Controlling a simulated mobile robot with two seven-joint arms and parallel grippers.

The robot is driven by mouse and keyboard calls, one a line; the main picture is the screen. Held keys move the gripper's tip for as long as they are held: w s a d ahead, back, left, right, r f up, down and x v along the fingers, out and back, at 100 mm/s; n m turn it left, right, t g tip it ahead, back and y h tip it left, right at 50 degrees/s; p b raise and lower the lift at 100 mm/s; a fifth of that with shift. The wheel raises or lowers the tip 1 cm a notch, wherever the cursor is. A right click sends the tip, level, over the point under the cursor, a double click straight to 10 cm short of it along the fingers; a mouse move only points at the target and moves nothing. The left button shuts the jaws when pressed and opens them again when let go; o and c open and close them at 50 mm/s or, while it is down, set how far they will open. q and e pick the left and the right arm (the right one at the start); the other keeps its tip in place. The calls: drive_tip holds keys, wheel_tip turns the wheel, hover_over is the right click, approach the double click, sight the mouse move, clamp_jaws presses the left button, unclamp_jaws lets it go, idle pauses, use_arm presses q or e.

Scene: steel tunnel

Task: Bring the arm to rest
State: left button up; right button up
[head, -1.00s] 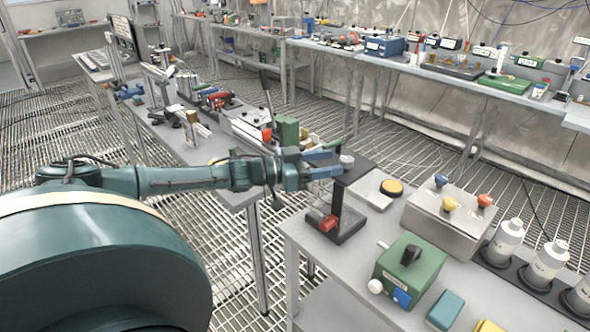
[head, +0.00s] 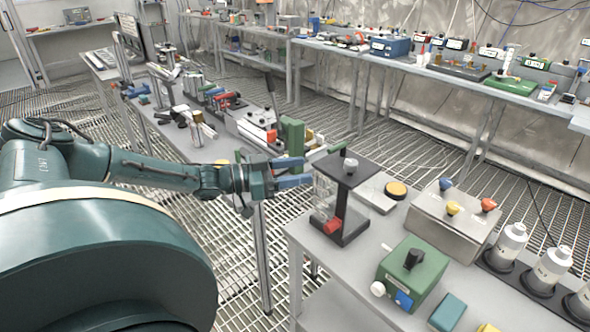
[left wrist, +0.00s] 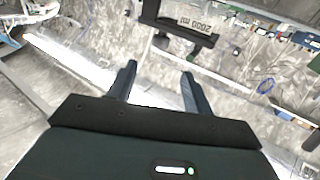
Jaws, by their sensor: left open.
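My left arm comes in from the left in the head view. Its left gripper (head: 308,172) has blue fingers and is in the air just left of a black stand (head: 350,172) on the near table. The fingers also show in the left wrist view (left wrist: 160,85), spread apart with nothing between them. In that view a dark frame piece (left wrist: 185,25) marked "2000 ml" lies beyond the fingertips. The stand has a grey knob on top and a red part at its base. My right gripper is not in view.
The near table (head: 365,290) holds a green box (head: 410,272), a grey box with coloured knobs (head: 450,222), a yellow button (head: 396,188) and white bottles (head: 507,242). A cluttered bench (head: 185,145) stands behind the arm. Grated floor (head: 395,125) lies open between benches.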

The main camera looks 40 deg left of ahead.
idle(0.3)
use_arm(q)
drive_tip(key=s+d+f+n+g+y, duration=0.15)
drive_tip(key=s+d+f, duration=0.25)
drive_tip(key=d+f, duration=0.5)
drive_tip(key=s+d+f+g+y, duration=0.2)
drive_tip(key=s+d+f+g, duration=0.1)
drive_tip(key=d+f, duration=0.5)
drive_tip(key=s+d+n+g+y, duration=0.1)
drive_tip(key=s+d+g+y, duration=0.2)
drive_tip(key=s, duration=0.5)
drive_tip(key=s+d+n+g+y, duration=0.2)
drive_tip(key=s+g+y, duration=0.15)
drive_tip(key=s, duration=0.35)
drive_tip(key=w+d+f+t+h, duration=0.3)
drive_tip(key=w+d+f+t, duration=0.2)
drive_tip(key=f, duration=0.3)
drive_tip(key=shift+w+d+m+t+h, duration=0.25)
drive_tip(key=shift+d+m+t+h, duration=0.15)
drive_tip(key=shift+t, duration=0.3)
